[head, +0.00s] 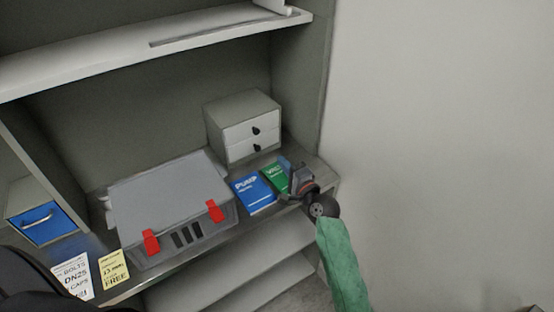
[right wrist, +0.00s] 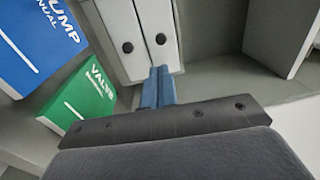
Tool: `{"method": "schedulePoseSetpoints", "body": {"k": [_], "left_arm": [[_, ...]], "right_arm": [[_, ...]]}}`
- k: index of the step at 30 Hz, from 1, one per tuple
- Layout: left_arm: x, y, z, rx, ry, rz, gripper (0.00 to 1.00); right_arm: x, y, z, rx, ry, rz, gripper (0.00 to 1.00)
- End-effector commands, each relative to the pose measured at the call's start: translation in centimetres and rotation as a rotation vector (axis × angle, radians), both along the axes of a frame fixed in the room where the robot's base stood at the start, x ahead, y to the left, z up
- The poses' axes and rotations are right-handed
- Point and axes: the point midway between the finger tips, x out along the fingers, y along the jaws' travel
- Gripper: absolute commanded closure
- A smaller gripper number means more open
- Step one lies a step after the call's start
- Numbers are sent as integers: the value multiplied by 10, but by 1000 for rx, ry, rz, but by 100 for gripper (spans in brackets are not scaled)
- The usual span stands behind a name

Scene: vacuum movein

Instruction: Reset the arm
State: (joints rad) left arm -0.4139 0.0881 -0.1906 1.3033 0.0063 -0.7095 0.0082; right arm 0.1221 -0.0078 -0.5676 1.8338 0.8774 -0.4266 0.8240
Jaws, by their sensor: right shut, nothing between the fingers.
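My right gripper (head: 286,164) reaches over the shelf's right end in the head view, its green-sleeved arm coming up from below. In the right wrist view its blue fingers (right wrist: 157,86) are together with nothing between them. They point toward the small white drawer unit. The green valve manual (head: 273,177) lies just left of the gripper, and the gripper hides part of its right side. The blue pump manual (head: 253,194) lies left of that. Both manuals also show at the left of the right wrist view. My left gripper is not in view; a dark shape fills the lower left corner.
A grey case (head: 170,195) with red latches stands on the shelf, left of the manuals. The two-drawer unit (head: 243,125) stands behind them. A blue-fronted bin (head: 43,222) is at far left. An upper shelf (head: 150,50) runs overhead; a bare wall (head: 440,130) is at right.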

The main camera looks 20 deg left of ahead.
Motion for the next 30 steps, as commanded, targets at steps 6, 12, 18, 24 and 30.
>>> {"method": "schedulePoseSetpoints", "body": {"k": [6, 12, 18, 24, 30], "left_arm": [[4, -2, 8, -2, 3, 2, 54], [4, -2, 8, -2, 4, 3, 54], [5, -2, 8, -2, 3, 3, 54], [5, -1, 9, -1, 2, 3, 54], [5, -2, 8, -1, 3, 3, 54]], "right_arm": [[-7, -8, -1, -1, 1, 1, 100], [-12, -13, -5, -28, -6, 1, 100], [-46, -54, -42, -253, -50, -1, 100], [-98, -123, -91, -599, -84, 21, 100], [-160, -203, -134, -949, -66, 79, 100]]}}
